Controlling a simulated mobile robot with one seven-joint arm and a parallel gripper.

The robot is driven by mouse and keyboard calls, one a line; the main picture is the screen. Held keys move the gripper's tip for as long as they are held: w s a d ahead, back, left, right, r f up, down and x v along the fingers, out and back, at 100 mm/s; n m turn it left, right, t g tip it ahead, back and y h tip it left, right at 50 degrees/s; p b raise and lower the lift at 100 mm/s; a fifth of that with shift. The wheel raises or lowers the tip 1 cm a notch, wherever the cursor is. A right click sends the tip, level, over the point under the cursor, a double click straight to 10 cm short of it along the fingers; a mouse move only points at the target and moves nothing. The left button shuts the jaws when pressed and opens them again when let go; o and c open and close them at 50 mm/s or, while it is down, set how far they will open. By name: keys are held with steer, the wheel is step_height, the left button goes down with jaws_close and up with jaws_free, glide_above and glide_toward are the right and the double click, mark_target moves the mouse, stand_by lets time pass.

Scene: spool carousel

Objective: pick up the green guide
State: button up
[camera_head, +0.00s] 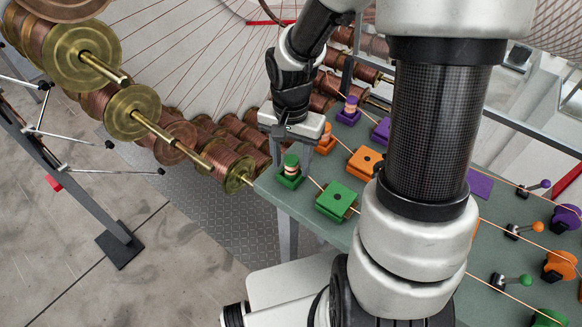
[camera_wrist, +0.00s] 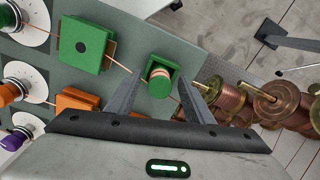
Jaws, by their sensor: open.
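The green guide (camera_head: 289,181) stands near the left edge of the grey-green table. It has a green square base and an upright roller with a green cap and a pale copper band. In the wrist view the green guide (camera_wrist: 158,85) sits ahead, between the two finger lines. My gripper (camera_head: 292,155) is open and empty, pointing down just above and behind the guide. Its fingertips (camera_wrist: 160,86) spread to either side of the guide in the wrist view. Whether the fingers reach down beside it cannot be told.
A larger green block (camera_head: 335,200) with a hole stands close by on the right. An orange guide (camera_head: 326,140) and orange block (camera_head: 364,162) are beside my gripper. Thin copper wires cross the table. Copper spools (camera_head: 226,160) on a brass shaft hang just past the table edge.

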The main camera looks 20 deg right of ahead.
steer(key=c, duration=1.2)
